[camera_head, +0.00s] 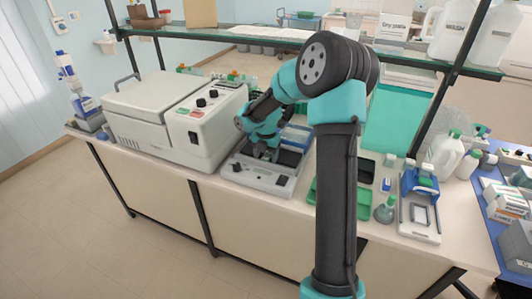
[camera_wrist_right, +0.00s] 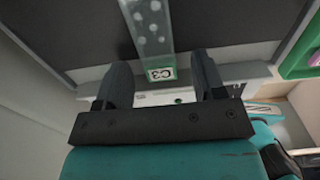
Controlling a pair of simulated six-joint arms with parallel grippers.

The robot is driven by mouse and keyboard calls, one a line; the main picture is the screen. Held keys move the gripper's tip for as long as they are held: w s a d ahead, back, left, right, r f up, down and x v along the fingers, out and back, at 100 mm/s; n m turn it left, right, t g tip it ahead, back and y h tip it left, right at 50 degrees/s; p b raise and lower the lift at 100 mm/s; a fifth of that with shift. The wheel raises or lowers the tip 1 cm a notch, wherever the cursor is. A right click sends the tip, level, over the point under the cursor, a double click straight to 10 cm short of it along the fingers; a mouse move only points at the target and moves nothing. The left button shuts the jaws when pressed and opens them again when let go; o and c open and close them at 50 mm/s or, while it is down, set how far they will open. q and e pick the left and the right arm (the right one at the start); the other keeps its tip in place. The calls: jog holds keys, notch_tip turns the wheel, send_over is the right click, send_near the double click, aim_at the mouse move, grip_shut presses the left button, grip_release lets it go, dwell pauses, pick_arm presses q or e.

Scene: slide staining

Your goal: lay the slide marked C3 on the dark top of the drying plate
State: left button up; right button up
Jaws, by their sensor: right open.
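The slide marked C3 (camera_wrist_right: 150,32) is a clear strip with pale round spots and a green-edged label in the right wrist view. It appears to lie flat on the dark top (camera_wrist_right: 90,30) of the drying plate, its label end reaching over the pale front rim. My right gripper (camera_wrist_right: 161,68) is open, with one finger on each side of the label end and gaps to both. In the head view my right gripper (camera_head: 265,151) is low over the grey drying plate (camera_head: 258,178); the slide cannot be made out there. My left gripper is not in view.
A large white machine (camera_head: 180,117) stands left of the plate. A green tray (camera_head: 326,198), a small bottle (camera_head: 385,210) and a blue-and-white device (camera_head: 420,200) stand to the right. A glass shelf (camera_head: 250,37) runs above the bench's back.

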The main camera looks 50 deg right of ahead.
jog(key=shift+r, duration=0.1)
notch_tip(320, 180, up, 17)
dwell(0.6)
jog(key=shift+r, duration=0.1)
dwell(0.4)
